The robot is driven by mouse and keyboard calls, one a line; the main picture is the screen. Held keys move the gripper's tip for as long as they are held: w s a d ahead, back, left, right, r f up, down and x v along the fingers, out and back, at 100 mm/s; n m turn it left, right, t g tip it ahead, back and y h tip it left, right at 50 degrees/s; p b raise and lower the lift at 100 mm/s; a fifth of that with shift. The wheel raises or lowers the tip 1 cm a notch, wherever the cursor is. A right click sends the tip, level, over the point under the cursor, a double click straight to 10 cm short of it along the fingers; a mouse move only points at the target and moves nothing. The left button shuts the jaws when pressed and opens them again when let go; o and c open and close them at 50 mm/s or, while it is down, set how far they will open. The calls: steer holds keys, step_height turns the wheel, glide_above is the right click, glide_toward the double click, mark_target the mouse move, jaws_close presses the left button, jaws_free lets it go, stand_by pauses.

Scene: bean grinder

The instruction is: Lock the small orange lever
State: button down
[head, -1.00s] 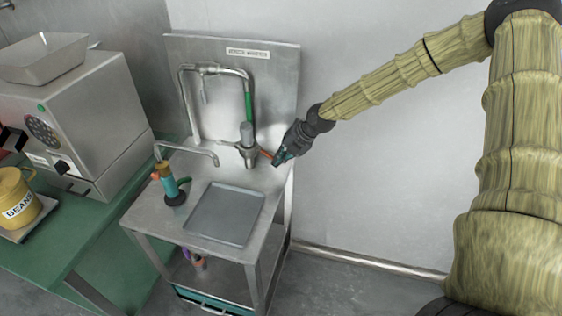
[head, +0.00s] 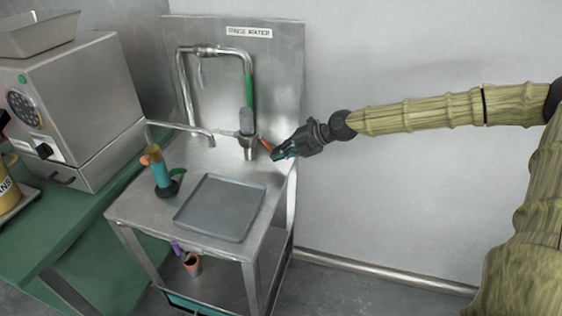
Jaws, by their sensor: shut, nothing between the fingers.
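The small orange lever (head: 265,144) sticks out to the right of the grey valve body (head: 248,139), below the green-sleeved pipe (head: 248,92) at the back of the steel sink stand. My gripper (head: 276,156) is shut and empty, pointing left. Its fingertips are right beside the lever's lower end. I cannot tell whether they touch it. The lever slants down to the right.
A grey tray (head: 222,207) lies on the steel stand top (head: 128,208). A teal and orange tool (head: 158,172) stands left of it, and a curved spout (head: 183,128) crosses behind. A grinder machine (head: 85,105) stands at left. The wall at right is bare.

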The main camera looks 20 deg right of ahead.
mark_target(274, 166)
steer(key=shift+w+a+f+t+y+b, duration=0.15)
steer(key=shift+f+t+y+b, duration=0.55)
steer(key=shift+b, duration=2.35)
steer(key=b, duration=0.4)
steer(key=shift+w+a+f+y, duration=0.15)
steer(key=shift+a+f+y, duration=0.05)
steer(key=shift+y, duration=0.1)
steer(key=b, duration=0.2)
steer(key=f+b, duration=0.1)
steer(key=b, duration=0.1)
steer(key=shift+w+a, duration=0.2)
steer(key=shift+a, duration=0.05)
steer(key=shift+w+a+b, duration=0.2)
steer(key=shift+b, duration=1.25)
steer(key=shift+r, duration=0.15)
steer(key=shift+r, duration=0.7)
